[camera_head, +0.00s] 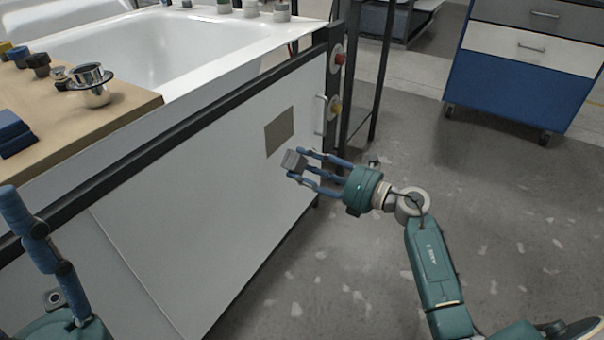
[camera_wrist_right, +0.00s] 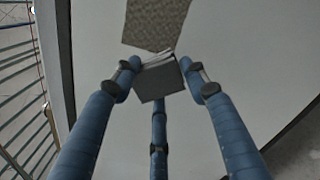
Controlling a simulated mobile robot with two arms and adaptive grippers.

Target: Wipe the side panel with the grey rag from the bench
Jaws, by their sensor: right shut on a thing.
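The white side panel (camera_head: 215,215) of the bathtub frame fills the middle of the head view. A brown-grey square patch (camera_head: 279,132) is on it near its right end; it also shows at the top of the right wrist view (camera_wrist_right: 155,22). My right gripper (camera_head: 297,165) is shut on the grey rag (camera_head: 293,160), a small folded piece just below and right of the patch. In the right wrist view the rag (camera_wrist_right: 160,80) sits between the fingers, by the patch's lower edge; contact with the panel cannot be told. My left gripper (camera_head: 40,245) is partly in view at the lower left.
The wooden bench (camera_head: 130,105) at the left bears a chrome drain part (camera_head: 92,85), dark knobs and blue blocks (camera_head: 14,133). A blue drawer cabinet (camera_head: 520,90) stands far right; floor between is clear.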

